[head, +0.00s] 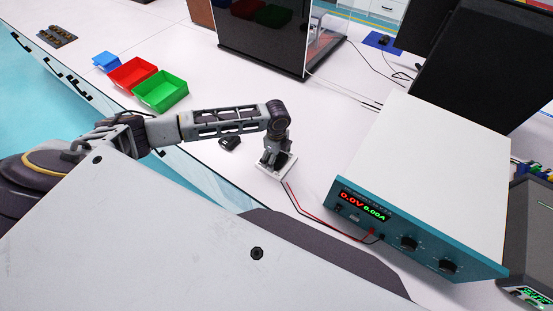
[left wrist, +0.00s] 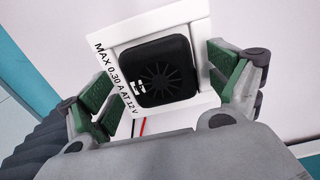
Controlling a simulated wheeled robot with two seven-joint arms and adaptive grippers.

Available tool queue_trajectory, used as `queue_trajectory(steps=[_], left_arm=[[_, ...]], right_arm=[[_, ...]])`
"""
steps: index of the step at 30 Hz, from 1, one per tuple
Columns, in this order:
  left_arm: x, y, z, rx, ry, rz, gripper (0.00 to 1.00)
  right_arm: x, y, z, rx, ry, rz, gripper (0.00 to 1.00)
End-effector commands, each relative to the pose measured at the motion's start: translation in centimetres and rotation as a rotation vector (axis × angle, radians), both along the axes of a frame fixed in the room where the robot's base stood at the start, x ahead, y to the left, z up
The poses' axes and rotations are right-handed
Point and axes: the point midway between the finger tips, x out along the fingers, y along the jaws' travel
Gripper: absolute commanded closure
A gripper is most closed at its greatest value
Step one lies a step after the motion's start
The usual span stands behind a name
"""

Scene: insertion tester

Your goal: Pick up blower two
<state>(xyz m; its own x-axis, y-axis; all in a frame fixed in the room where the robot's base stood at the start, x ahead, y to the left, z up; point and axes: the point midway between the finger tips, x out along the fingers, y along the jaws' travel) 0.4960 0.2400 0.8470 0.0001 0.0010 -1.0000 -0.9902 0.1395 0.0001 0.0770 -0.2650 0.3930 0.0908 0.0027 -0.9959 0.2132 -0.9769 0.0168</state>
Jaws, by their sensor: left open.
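A black square blower (left wrist: 163,72) with a round slotted vent sits in a white square fixture (left wrist: 199,32) printed "MAX 0.30 A AT 12 V". The small white marks on the blower are too small to read as a number. My left gripper (left wrist: 162,94) is open, with one green-padded finger on each side of the fixture and blower. In the head view my left gripper (head: 272,160) points down over the white fixture (head: 286,170) and largely hides the blower there. Another small black object, perhaps a blower (head: 230,143), lies on the table to the left. My right gripper is out of view.
A power supply (head: 440,170) reading 0.0V and 0.00A stands at the right, with red and black wires (head: 310,208) running to the fixture. Green (head: 160,105), red (head: 133,87) and blue (head: 106,62) bins stand at the upper left. A dark monitor (head: 480,65) stands behind the power supply.

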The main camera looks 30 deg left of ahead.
Motion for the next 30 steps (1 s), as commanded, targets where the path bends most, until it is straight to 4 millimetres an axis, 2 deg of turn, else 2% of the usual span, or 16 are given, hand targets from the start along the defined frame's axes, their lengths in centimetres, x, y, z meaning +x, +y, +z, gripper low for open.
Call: queue_trajectory(steps=[8, 19, 30], left_arm=[[0.0, 0.0, 0.03, 0.0, 0.0, 0.0, 0.1], [0.0, 0.0, 0.04, 0.0, 0.0, 0.0, 0.58], [0.05, -0.01, 0.43, -0.001, -0.001, 0.0, 0.59]], right_arm=[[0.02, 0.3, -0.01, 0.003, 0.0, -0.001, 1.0], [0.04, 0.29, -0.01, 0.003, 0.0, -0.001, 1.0], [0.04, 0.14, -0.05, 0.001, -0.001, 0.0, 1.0]])
